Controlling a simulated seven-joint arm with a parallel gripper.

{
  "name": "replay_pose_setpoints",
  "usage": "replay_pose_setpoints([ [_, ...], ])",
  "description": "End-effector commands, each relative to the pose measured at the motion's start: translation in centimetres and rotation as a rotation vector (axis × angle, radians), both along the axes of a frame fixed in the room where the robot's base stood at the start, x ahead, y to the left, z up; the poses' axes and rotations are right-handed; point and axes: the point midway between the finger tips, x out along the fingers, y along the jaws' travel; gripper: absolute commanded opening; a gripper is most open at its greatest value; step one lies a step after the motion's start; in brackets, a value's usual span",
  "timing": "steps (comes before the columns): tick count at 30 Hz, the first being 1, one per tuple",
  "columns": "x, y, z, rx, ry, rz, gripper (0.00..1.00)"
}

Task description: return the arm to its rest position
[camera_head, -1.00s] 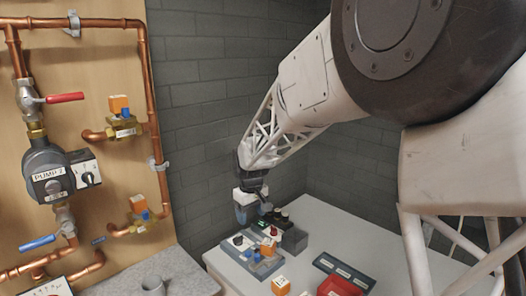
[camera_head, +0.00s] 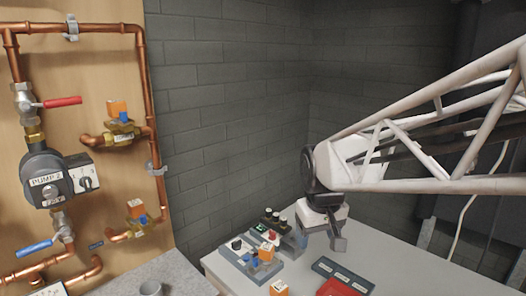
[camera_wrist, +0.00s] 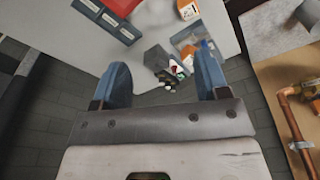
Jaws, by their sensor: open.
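The table edge and the block (camera_wrist: 165,65) lie beyond the fingertips.
A red tray (camera_head: 338,288) and a dark labelled tray (camera_head: 343,272) lie at the table front, with an orange-and-white block (camera_head: 279,288) beside them. At left, a wooden board carries copper pipes (camera_head: 148,100), a pump (camera_head: 45,178) and a red-handled valve (camera_head: 62,102). A grey brick wall (camera_head: 230,110) stands behind.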

Motion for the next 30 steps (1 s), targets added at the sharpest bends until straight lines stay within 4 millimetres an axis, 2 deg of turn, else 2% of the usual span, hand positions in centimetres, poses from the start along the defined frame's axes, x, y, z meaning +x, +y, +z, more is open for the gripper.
replay_pose_setpoints([
  [1, -1.4, -0.7, 0.2, 0.002, -0.008, -0.021, 0.68],
  [8, -7.1, -3.1, 0.4, 0.012, -0.034, -0.113, 0.68],
  [18, -14.9, -5.7, -0.7, 0.026, -0.07, -0.242, 0.68],
  [24, -17.5, -6.3, -1.3, 0.032, -0.083, -0.288, 0.68],
  [30, -18.2, -6.5, -1.6, 0.033, -0.085, -0.299, 0.68],
])
